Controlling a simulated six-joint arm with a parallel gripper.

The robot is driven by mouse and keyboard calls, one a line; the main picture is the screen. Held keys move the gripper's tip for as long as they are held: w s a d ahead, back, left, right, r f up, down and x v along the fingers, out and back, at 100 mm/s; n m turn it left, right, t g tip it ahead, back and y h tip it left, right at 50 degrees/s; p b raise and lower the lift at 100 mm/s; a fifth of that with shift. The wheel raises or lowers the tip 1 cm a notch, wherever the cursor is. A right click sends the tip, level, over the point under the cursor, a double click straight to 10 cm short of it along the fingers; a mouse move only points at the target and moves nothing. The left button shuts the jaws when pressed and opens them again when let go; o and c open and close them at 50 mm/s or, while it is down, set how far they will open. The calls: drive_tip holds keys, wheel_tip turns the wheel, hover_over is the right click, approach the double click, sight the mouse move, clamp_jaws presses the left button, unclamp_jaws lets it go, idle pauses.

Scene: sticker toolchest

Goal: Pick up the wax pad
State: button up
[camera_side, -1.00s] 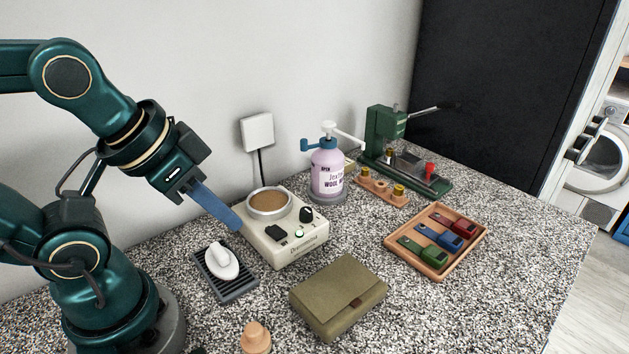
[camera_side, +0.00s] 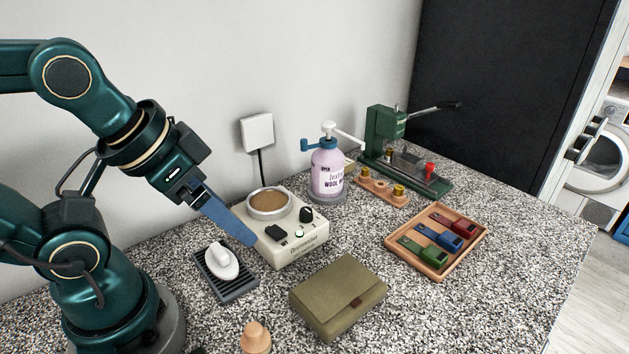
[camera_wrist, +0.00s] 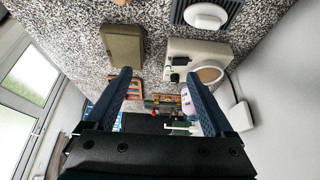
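A white oval pad with a raised knob (camera_side: 222,262), which looks like the wax pad, rests on a dark ribbed tray (camera_side: 239,291) near my base. In the wrist view the pad (camera_wrist: 206,16) shows at the top right, partly cut off, on its tray (camera_wrist: 178,12). My gripper (camera_wrist: 158,76) is open and empty, with its two blue fingers wide apart. In the side view the gripper (camera_side: 252,240) points down and right, above and right of the pad, in front of the cream heater unit. Only one finger shows clearly there.
The cream heater (camera_side: 310,243) with a brown-filled pot (camera_side: 269,203) stands right of the tray. An olive case (camera_side: 338,297) and a wooden knob (camera_side: 255,337) lie in front. A pump bottle (camera_side: 327,173), a wooden tray of coloured blocks (camera_side: 437,272) and a green press (camera_side: 384,137) stand farther right.

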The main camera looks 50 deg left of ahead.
drive_tip(key=m+g, duration=0.4)
drive_tip(key=g, duration=0.2)
approach(253, 328)
wheel_tip(253, 328, down, 5)
drive_tip(key=shift+f, duration=0.2)
drive_tip(key=shift+s+f, duration=0.15)
drive_tip(key=shift+f, duration=2.45)
clamp_jaws()
